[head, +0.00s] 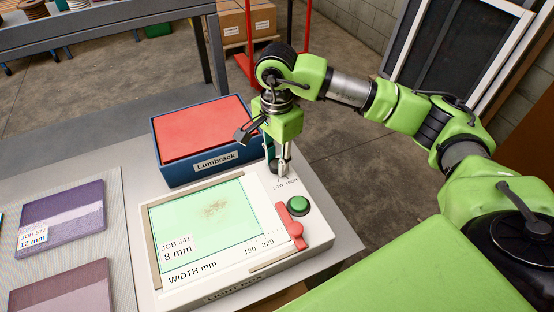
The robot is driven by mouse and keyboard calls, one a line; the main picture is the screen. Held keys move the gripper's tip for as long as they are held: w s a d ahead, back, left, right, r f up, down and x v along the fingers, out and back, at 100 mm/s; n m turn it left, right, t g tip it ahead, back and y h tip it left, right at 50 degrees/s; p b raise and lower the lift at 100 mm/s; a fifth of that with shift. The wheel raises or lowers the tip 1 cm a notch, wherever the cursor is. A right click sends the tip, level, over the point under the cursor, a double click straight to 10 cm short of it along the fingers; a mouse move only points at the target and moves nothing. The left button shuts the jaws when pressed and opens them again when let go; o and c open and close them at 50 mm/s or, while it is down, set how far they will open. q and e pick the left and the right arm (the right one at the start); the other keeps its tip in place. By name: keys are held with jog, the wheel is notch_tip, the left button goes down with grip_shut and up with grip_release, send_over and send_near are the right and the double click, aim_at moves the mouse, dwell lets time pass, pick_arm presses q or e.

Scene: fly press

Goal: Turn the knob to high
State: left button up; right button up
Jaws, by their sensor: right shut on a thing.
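The knob sits at the back right of a cream panel unit (318,215), just behind the printed words LOW and HIGH. It is mostly hidden by my right gripper (282,170), which points straight down and is shut on it. Which of the two words the knob points to cannot be made out. My right arm reaches in from the right side of the head view. My left gripper is not in view.
The unit carries a lit green plate (205,215), a green button (298,205) and a red slider (290,229). A blue bin (180,178) labelled Lumbrack with a red top (202,127) stands close behind. Purple pads (62,215) lie at left.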

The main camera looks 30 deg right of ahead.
aim_at(277, 163)
jog(key=o, duration=1.1)
jog(key=shift+r, duration=0.1)
notch_tip(277, 163, up, 12)
